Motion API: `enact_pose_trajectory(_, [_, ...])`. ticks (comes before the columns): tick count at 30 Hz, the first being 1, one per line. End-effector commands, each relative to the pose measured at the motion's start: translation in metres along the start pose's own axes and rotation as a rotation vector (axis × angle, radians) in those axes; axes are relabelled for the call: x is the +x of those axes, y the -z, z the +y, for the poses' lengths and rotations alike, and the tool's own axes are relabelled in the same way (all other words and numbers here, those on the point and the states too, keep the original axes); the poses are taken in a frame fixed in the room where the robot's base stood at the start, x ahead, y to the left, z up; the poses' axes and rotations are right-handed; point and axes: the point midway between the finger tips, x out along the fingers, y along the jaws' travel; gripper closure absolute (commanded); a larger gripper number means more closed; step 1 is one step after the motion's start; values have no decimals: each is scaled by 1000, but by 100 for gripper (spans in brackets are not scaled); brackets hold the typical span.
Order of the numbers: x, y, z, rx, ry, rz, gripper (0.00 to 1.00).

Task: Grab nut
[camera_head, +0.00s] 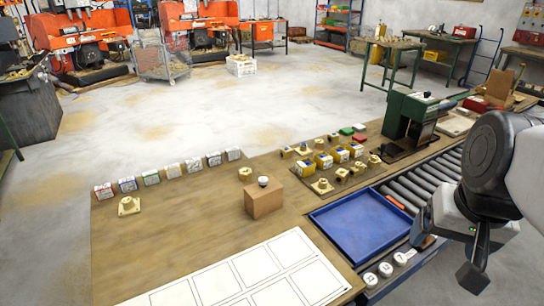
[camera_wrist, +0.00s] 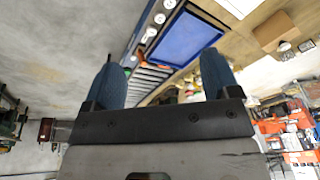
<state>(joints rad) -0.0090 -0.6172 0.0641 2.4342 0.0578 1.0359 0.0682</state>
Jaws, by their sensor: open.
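Several brass-coloured pieces are on the wooden table; which one is the nut I cannot tell for sure. One flanged brass piece (camera_head: 129,206) sits alone at the left, and a smaller brass piece (camera_head: 245,174) stands behind the cardboard box. More brass pieces (camera_head: 322,186) stand in a group right of the box. My gripper (camera_head: 452,262) is at the right, beyond the table's edge near the rollers, apart from all brass pieces. In the wrist view my gripper (camera_wrist: 160,62) has its two blue fingers wide apart with nothing between them.
A cardboard box (camera_head: 264,202) bears a small white-topped item. A blue tray (camera_head: 360,225) lies beside the roller conveyor (camera_head: 425,180). Small labelled boxes (camera_head: 172,171) form a row at the back left. A green machine (camera_head: 408,115) stands at the back right. The table's left middle is clear.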

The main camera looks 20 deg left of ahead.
Motion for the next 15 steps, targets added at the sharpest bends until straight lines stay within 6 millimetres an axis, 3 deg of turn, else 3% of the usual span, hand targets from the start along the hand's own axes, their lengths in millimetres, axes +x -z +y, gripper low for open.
enact_pose_trajectory(5, [0, 28, -23, 85, 73, -19, 18])
enact_pose_trajectory(15, [4, 105, -94, 352, 276, -110, 18])
